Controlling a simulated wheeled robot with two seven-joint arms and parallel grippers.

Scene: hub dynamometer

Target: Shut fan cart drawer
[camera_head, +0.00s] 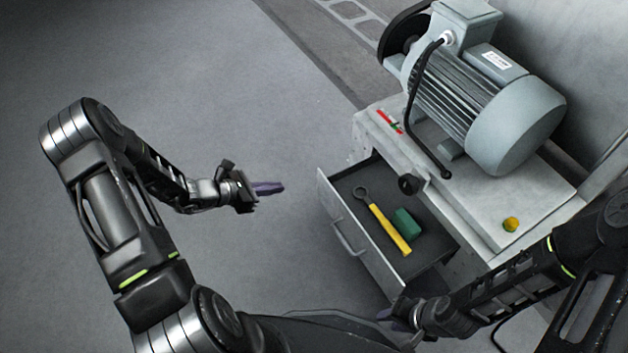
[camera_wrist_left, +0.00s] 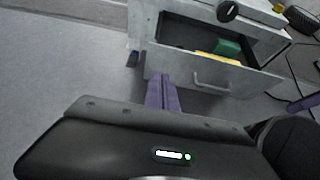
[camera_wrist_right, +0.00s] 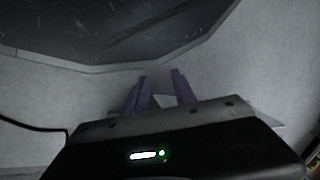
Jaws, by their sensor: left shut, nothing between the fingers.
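The grey cart's drawer (camera_head: 338,215) stands pulled out, its inside showing. A bar handle (camera_head: 349,240) is on its front. In it lie a yellow-handled tool (camera_head: 390,228) and a green block (camera_head: 406,223). My left gripper (camera_head: 278,188) is shut and empty, left of the drawer front and apart from it in the head view. In the left wrist view the drawer front (camera_wrist_left: 170,68) is ahead of the closed purple fingers (camera_wrist_left: 162,92). My right gripper (camera_head: 390,312) is near the drawer's lower right end. Its fingers (camera_wrist_right: 158,90) are apart with nothing between them.
A large grey motor (camera_head: 490,100) with a black cable sits on the cart top (camera_head: 500,215). A black knob (camera_head: 408,184) is above the drawer. A yellow button (camera_head: 510,225) is on the top's right. Open floor (camera_head: 230,90) lies left of the cart.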

